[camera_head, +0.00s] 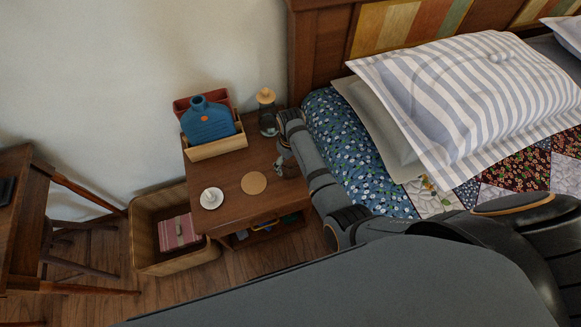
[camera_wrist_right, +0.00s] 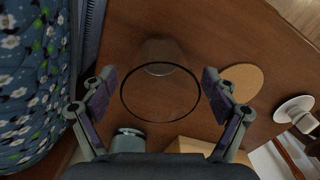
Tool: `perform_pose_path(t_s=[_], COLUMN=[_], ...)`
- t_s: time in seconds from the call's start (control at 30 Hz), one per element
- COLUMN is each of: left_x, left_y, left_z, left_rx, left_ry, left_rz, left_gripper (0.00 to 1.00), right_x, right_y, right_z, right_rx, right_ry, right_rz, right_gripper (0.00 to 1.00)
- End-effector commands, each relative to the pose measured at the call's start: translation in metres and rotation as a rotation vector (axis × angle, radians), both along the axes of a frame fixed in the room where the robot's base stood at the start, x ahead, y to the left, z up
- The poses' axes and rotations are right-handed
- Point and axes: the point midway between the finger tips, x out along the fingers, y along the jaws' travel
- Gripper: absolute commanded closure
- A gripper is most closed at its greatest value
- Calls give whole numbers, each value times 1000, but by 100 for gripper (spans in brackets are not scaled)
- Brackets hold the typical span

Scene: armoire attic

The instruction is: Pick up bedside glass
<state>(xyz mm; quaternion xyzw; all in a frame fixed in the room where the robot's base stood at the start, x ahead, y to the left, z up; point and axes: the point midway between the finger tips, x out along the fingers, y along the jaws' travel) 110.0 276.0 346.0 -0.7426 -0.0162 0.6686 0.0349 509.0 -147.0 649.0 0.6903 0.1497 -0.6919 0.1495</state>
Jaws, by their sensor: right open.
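The bedside glass (camera_wrist_right: 160,68) is clear and stands on the nightstand (camera_head: 228,178). In the right wrist view its round rim faces the camera and its base shows beyond. My right gripper (camera_wrist_right: 158,86) is open, with one finger on each side of the rim and a small gap at both sides. In the head view the right gripper (camera_head: 286,163) is low over the nightstand's right side, and the glass there is mostly hidden or too small to make out. My left gripper is not in view.
A round cork coaster (camera_head: 254,183) and a white dish (camera_head: 211,198) lie left of the gripper. A lidded jar (camera_head: 267,112) and a wooden holder with a blue bottle-shaped object (camera_head: 208,122) stand at the back. The bed (camera_head: 345,135) is close on the right.

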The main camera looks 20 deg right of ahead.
Motion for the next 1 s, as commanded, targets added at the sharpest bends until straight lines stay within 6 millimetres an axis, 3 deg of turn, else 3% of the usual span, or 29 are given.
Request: perform_pose_path(t_s=[0.23,0.73,1.0], left_x=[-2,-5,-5], left_y=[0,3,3], left_z=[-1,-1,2], left_rx=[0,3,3], left_ry=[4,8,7], left_rz=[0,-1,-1], left_gripper=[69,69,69], right_x=[1,0,1], right_y=[0,0,0], right_z=[-2,-2,1], right_rx=[1,1,1], right_ry=[-2,-2,-2], right_rz=[0,0,0], right_gripper=[13,81,81])
